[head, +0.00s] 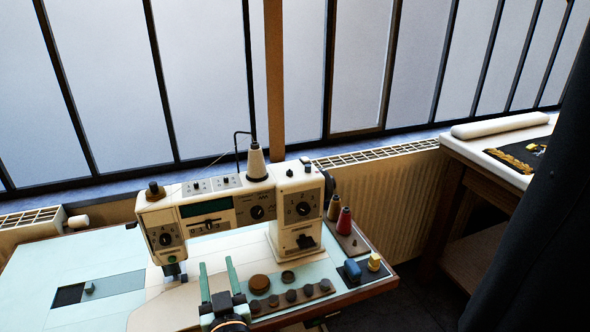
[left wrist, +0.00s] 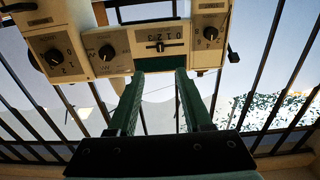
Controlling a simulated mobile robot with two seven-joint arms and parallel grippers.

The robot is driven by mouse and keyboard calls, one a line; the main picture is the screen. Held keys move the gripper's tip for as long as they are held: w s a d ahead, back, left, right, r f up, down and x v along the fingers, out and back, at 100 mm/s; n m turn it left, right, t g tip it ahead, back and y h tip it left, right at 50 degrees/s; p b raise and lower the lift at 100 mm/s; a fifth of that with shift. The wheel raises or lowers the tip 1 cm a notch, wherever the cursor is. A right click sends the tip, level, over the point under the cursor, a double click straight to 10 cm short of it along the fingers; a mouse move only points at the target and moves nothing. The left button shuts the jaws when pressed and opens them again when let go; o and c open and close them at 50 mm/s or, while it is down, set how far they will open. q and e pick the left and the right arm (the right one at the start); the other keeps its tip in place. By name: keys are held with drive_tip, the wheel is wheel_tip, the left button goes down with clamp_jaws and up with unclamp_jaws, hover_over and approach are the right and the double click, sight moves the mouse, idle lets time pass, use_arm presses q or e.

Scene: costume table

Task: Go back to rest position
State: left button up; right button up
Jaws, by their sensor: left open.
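My left gripper (head: 216,264) comes up from the bottom edge of the head view, in front of the cream sewing machine (head: 288,206). Its two green fingers stand upright and apart, with nothing between them. In the left wrist view the open fingers (left wrist: 160,78) point up toward the machine's dial panel (left wrist: 150,47). I cannot tell the exact gap between the fingertips and the machine. My right gripper is in neither view.
The sewing table (head: 40,272) carries spools (head: 344,222), a row of dark knobs and small blocks (head: 353,270) near its right edge. A wooden side table (head: 460,152) stands at the right, partly hidden by dark cloth (head: 535,230). Radiators and tall windows line the back.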

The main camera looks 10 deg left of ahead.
use_arm(q)
drive_tip(key=s+d+f+m+t+h+p, duration=0.1)
drive_tip(key=s+d+f+m+h+p, duration=0.1)
drive_tip(key=s+d+m+h, duration=0.25)
drive_tip(key=s+d+f+m+t+h+p, duration=0.1)
drive_tip(key=d+f+m+h, duration=0.25)
drive_tip(key=d+h, duration=0.35)
drive_tip(key=s+a+f+g+p, duration=0.1)
drive_tip(key=s+a+f+g, duration=0.3)
drive_tip(key=s+f+g, duration=0.4)
drive_tip(key=s+f, duration=0.5)
drive_tip(key=f, duration=0.3)
drive_tip(key=shift+a, duration=0.15)
idle(1.3)
